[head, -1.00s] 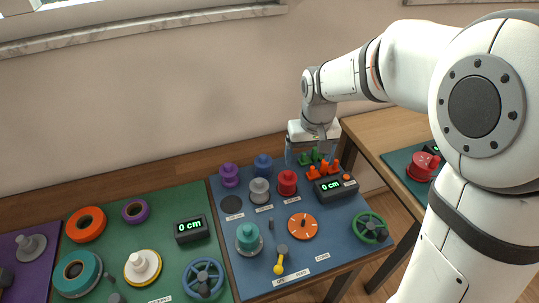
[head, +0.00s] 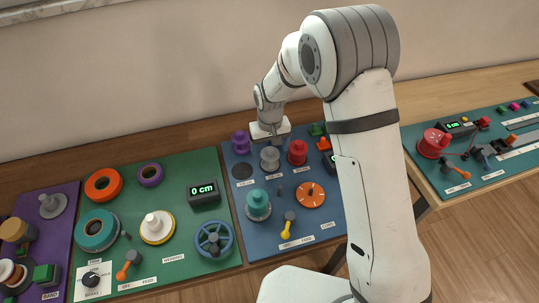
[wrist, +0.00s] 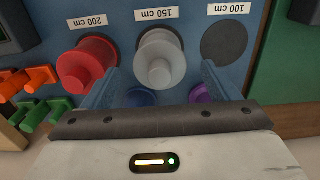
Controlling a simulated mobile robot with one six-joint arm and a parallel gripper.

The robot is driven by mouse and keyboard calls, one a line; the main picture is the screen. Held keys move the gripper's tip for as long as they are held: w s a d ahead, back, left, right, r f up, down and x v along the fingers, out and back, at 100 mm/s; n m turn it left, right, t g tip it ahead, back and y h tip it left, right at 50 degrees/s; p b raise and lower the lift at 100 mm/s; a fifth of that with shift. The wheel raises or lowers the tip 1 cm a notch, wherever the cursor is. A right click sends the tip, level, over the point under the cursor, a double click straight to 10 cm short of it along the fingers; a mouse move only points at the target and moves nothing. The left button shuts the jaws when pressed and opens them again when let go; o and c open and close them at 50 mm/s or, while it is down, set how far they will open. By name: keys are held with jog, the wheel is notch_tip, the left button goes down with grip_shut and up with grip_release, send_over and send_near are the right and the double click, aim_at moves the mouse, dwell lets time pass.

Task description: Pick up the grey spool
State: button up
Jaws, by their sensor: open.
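The grey spool (head: 269,158) stands upright on the blue board (head: 262,228), between a purple spool and a red spool. In the wrist view the grey spool (wrist: 160,62) is near the middle, at the 150 cm label. My gripper (wrist: 160,72) is open, with one finger to each side of the spool's line and nothing held. In the head view my gripper (head: 272,140) is just behind and above the spool. I cannot tell how far above it the fingertips are.
The red spool (wrist: 88,65) is close beside the left finger. A purple spool (wrist: 203,93) and a blue spool (wrist: 140,97) lie partly hidden near the gripper base. An empty dark round spot (wrist: 224,41) is to the right. Green and orange pegs (wrist: 35,112) are at the left.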

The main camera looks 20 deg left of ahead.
jog(key=shift+f, duration=0.75)
jog(key=shift+c, duration=0.4)
jog(key=c, duration=1)
